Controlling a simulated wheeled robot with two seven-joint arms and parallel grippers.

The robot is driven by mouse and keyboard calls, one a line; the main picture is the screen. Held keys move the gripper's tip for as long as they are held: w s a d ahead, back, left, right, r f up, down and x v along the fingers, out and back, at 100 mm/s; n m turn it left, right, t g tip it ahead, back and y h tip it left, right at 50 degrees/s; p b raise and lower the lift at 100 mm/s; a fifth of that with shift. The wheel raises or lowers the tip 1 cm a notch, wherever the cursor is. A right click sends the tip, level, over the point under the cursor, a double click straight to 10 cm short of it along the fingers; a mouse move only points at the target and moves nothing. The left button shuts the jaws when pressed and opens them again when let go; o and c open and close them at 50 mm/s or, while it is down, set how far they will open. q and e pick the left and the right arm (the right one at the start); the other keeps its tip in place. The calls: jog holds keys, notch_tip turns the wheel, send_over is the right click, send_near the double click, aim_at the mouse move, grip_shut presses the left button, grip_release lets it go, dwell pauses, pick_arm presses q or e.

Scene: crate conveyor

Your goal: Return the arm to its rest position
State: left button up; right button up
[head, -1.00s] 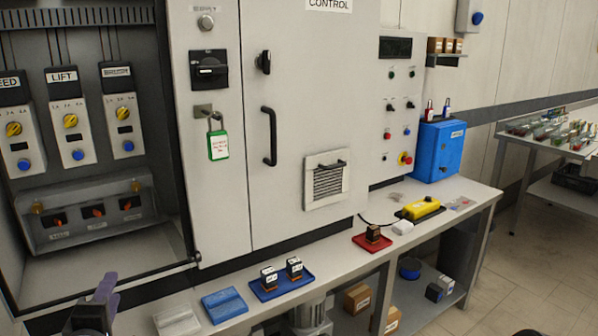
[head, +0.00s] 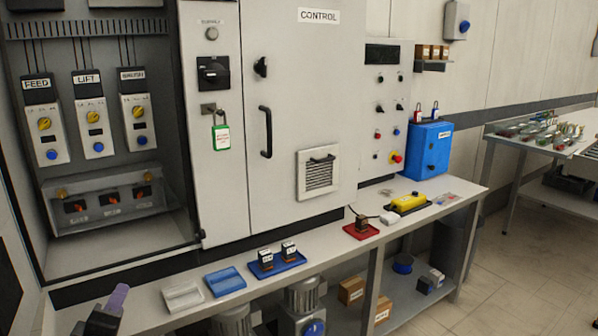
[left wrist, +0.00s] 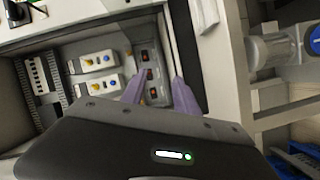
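My left gripper (head: 117,300) shows at the lower left of the head view, in front of the left end of the bench. In the left wrist view its two purple fingers (left wrist: 160,92) stand apart with nothing between them. Beyond them is the open cabinet with its modules and a lower panel (left wrist: 152,70). My right gripper is not in either view.
The bench (head: 330,240) carries a white tray (head: 183,296), a blue tray (head: 225,281), a blue tray with two relays (head: 277,264), a red tray (head: 361,232) and a yellow pendant (head: 409,203). The control cabinet (head: 285,90) stands behind. Motors and boxes sit below.

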pick_arm(q)
jog(key=d+f+m+g+h, duration=0.25)
jog(key=d+f, duration=0.25)
jog(key=f, duration=0.4)
jog(key=s+d+f+m+g+h, duration=0.1)
jog(key=d+f+m+g, duration=0.1)
jog(key=d+f+m, duration=0.45)
jog(key=d+f+m+g+h, duration=0.1)
jog(key=d+f+g+h, duration=0.2)
jog(key=f, duration=0.7)
jog(key=s+d+f+m+g+h, duration=0.1)
jog(key=s+d+f+m+g, duration=0.3)
jog(key=s+d+f, duration=0.75)
jog(key=s+d+f+g+h, duration=0.1)
jog(key=s+d+f+g, duration=0.4)
jog(key=s+f, duration=0.45)
notch_tip(320, 180, up, 15)
jog(key=t+p, duration=0.1)
jog(key=p, duration=1.2)
jog(key=shift+d+f+m+p, duration=0.15)
jog(key=shift+d+m+p, duration=0.15)
jog(key=shift+d+p, duration=0.1)
